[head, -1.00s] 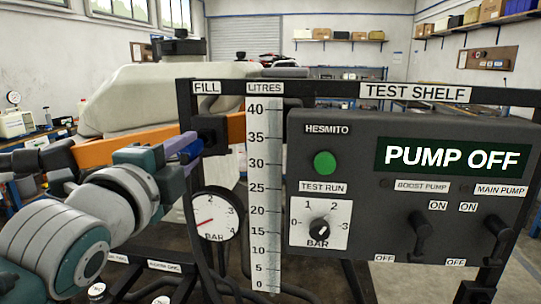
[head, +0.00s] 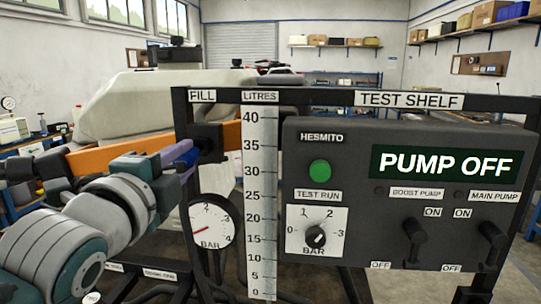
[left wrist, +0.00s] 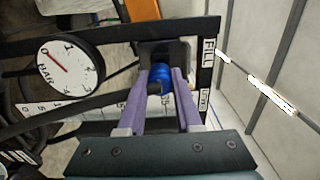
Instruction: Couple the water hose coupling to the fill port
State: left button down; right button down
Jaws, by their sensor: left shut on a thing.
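My left gripper (head: 186,155) reaches in from the left, its purple fingers at the black fill port block (head: 208,138) under the FILL label (head: 203,96). In the left wrist view the fingers (left wrist: 160,88) are shut on the blue hose coupling (left wrist: 160,76). The coupling sits against or just in front of the fill port (left wrist: 176,50); whether it is seated cannot be told. In the head view the fingers and wrist mostly hide the coupling. My right gripper is not in view.
A litre scale (head: 262,200) stands right of the port. A round BAR gauge (head: 213,221) is below it. The control panel (head: 400,190) reads PUMP OFF. A pale tank (head: 130,100) lies behind the frame. Shelves and benches line the far walls.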

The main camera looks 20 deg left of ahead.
aim_at(181, 163)
pick_arm(q)
jog(key=shift+p, duration=0.3)
dwell(0.8)
jog(key=shift+b+x, duration=0.45)
jog(key=shift+x, duration=1)
jog(key=c, duration=0.5)
grip_release()
jog(key=shift+s, duration=0.1)
jog(key=b+v, duration=0.1)
jog(key=v, duration=0.8)
jog(key=shift+f, duration=0.1)
jog(key=shift+s+d, duration=0.1)
jog(key=shift+s, duration=0.3)
